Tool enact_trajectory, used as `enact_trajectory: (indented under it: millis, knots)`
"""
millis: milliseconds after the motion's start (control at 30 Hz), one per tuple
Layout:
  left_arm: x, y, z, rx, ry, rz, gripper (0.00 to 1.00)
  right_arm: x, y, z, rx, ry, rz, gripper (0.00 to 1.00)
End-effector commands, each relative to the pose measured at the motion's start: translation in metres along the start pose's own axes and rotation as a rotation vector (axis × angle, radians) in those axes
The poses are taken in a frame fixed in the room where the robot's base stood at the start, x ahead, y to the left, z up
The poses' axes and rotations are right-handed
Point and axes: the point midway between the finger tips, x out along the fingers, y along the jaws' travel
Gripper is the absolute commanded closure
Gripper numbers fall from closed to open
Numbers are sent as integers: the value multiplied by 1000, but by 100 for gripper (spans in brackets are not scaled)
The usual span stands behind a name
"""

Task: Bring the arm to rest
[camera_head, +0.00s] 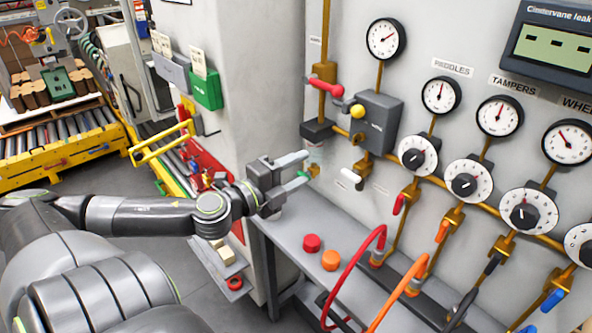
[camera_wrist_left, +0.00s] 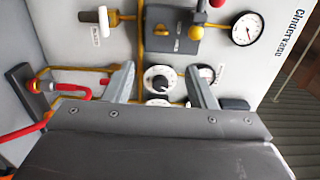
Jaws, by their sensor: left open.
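My left gripper (camera_head: 297,170) is open, with its two fingers pointing right toward the panel in the head view. My left arm (camera_head: 140,216) reaches in from the left, roughly level, above the grey shelf (camera_head: 300,235). My right gripper is in neither view.
The wall panel on the right carries gauges (camera_head: 385,39), dials (camera_head: 469,181), brass pipes and a grey valve box (camera_head: 377,122). Red (camera_head: 312,243) and orange (camera_head: 331,260) caps lie on the shelf beside red (camera_head: 345,275) and orange hoses. A conveyor (camera_head: 60,145) stands far left.

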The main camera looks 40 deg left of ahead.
Motion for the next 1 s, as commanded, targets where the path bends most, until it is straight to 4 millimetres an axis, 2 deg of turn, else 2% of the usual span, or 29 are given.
enact_trajectory:
  millis: [367,467,533,667,700,767,800,867,900,967,1000]
  knots:
    - [1,2,3,-3,-7,2,49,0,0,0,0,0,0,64]
    - [4,16,20,-29,-54,21,49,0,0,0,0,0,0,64]
    - [7,38,44,-64,-116,48,49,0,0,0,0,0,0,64]
    - [5,102,102,-174,-277,127,49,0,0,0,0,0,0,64]
    - [1,126,119,-215,-329,156,49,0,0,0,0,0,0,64]
    - [-8,164,140,-276,-404,200,49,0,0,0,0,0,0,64]
    - [-16,190,153,-318,-452,230,49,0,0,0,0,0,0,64]
    - [-30,230,167,-385,-522,275,49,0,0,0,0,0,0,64]
    - [-40,258,174,-430,-568,306,49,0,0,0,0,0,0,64]
    - [-58,300,180,-499,-634,354,49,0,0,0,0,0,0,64]
    - [-72,328,181,-546,-677,386,49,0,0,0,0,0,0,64]
